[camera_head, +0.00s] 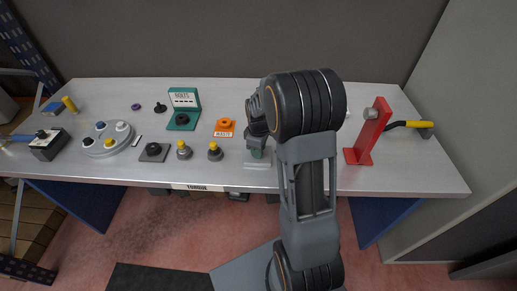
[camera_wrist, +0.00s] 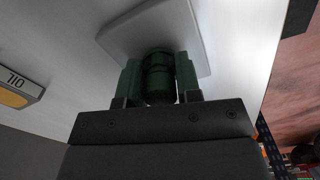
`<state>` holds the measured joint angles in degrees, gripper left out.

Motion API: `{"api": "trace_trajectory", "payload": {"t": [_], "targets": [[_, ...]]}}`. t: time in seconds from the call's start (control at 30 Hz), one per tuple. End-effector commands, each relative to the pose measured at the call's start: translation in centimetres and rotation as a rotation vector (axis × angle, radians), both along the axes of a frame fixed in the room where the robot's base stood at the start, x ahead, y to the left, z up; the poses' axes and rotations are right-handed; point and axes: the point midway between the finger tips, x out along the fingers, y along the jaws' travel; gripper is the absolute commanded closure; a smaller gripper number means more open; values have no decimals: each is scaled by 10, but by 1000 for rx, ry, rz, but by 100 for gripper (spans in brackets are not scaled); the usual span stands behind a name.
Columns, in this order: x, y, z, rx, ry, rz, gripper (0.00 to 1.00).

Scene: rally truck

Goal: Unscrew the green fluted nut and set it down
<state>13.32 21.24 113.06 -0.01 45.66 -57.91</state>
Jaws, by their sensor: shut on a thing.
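The green fluted nut (camera_wrist: 159,78) sits between the two fingers of my gripper (camera_wrist: 160,82) in the wrist view. The fingers are shut on it, one on each side. Just beyond the nut is a pale square base plate (camera_wrist: 188,25) on the bench. In the head view, my gripper (camera_head: 257,143) points down at the bench just left of my arm. A bit of green (camera_head: 256,153) shows below it. Most of the nut is hidden there by the gripper, and its thread cannot be seen.
A red upright bracket (camera_head: 371,132) and a yellow-handled wrench (camera_head: 418,125) are to the right. A labelled yellow-grey part (camera_wrist: 15,88) shows in the wrist view.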

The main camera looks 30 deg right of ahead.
Motion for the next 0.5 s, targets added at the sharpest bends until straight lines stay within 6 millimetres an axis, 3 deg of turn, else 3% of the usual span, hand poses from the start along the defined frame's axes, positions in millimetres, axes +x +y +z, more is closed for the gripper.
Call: {"api": "trace_trajectory", "payload": {"t": [0.23, 0.5], "targets": [[-1, 1, -1, 1, 3, 8, 82], [-1, 0, -1, 2, 4, 151, 82]]}}
